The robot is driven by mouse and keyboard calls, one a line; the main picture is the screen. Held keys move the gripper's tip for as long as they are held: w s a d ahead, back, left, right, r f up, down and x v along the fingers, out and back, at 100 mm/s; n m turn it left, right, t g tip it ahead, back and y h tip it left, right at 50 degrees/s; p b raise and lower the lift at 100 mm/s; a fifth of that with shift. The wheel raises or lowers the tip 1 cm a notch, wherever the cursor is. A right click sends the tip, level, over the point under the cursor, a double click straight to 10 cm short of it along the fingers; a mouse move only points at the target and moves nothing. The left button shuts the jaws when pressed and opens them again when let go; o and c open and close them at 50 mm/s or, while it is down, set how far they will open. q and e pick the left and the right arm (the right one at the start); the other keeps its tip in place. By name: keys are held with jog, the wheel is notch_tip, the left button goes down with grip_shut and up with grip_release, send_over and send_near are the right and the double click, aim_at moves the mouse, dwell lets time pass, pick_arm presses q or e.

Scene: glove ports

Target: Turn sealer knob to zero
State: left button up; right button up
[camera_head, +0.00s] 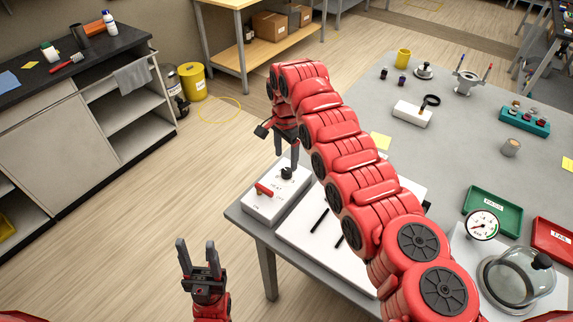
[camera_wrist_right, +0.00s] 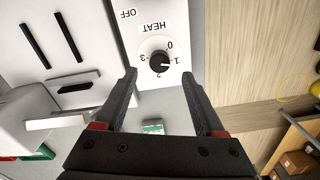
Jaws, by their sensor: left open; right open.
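The white sealer box (camera_head: 262,207) sits at the table's left corner, with a red switch (camera_head: 265,189) and a black sealer knob (camera_head: 287,172). In the right wrist view the knob (camera_wrist_right: 159,62) sits on a HEAT dial marked 0 to 3. Its pale mark appears to point near 1. My right gripper (camera_head: 286,153) is above the knob, fingers down and open. In the wrist view its fingertips (camera_wrist_right: 159,77) are spread to either side of the knob's line, apparently not touching it. My left gripper (camera_head: 197,247) is open and empty, left of the table.
A white plate (camera_head: 298,232) with black bars lies beside the box. Green (camera_head: 492,212) and red (camera_head: 553,240) trays, a gauge (camera_head: 483,225) and a glass dome (camera_head: 515,277) stand at the right.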

aim_at(287, 171)
notch_tip(287, 171, down, 5)
jog(key=shift+f+p, duration=0.2)
jog(key=shift+p, duration=0.25)
jog(key=shift+d, duration=0.1)
grip_shut()
